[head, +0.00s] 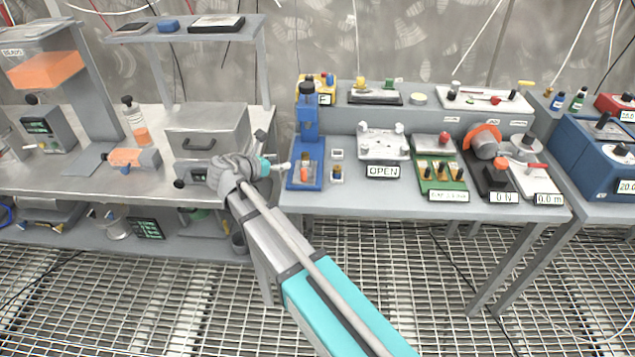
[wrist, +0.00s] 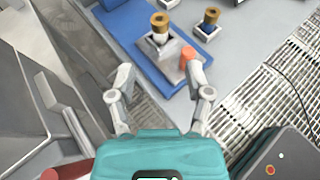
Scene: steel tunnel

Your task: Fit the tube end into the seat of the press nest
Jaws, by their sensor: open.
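The blue press (head: 308,125) stands at the left end of the middle bench. On its base sits a small grey nest block (head: 299,184), with an orange piece (head: 304,174) at it. In the wrist view the nest block (wrist: 168,66) carries an upright brass-coloured ring-topped part (wrist: 160,24), and the orange piece (wrist: 187,57) is at its right side, near my right finger. I cannot tell which part is the tube. My gripper (wrist: 158,74) is open, its fingers apart near the block's front. In the head view my gripper (head: 280,166) is just left of the press.
A small block with a dark, brass-topped part (head: 337,174) stands right of the press, with another small block (head: 337,154) behind it. A fixture marked OPEN (head: 383,143) stands further right. A grey drawer box (head: 207,130) is on the left bench, behind my arm.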

